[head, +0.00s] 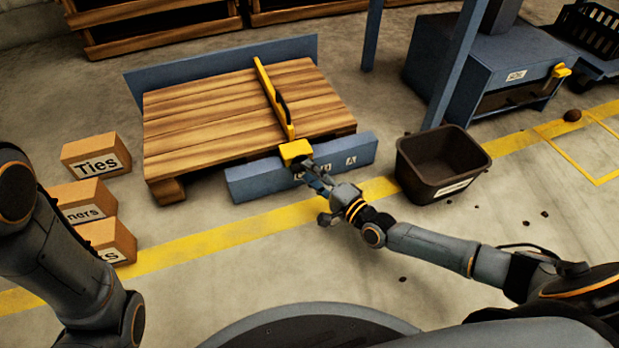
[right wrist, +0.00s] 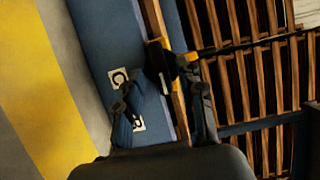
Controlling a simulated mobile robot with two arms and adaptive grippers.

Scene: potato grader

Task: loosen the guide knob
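The yellow guide (head: 273,95) lies across the slatted wooden deck, with a black handle on its side. Its yellow end block (head: 296,151) sits over the blue front rail (head: 245,182). In the right wrist view a dark knob (right wrist: 160,66) with a pale mark shows at the guide's end. My right gripper (head: 311,171) is at the end block's near side. In the right wrist view its fingers (right wrist: 161,85) are spread, one on each side of the knob, with gaps visible. The knob is not distinct in the head view. Only my left arm shows, without its gripper.
A dark bin (head: 440,165) stands right of the rail, near a blue post (head: 455,65). Labelled boxes (head: 95,155) stand at the left. A blue machine (head: 500,70) is at the back right. Floor in front is mostly clear, with small dark lumps.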

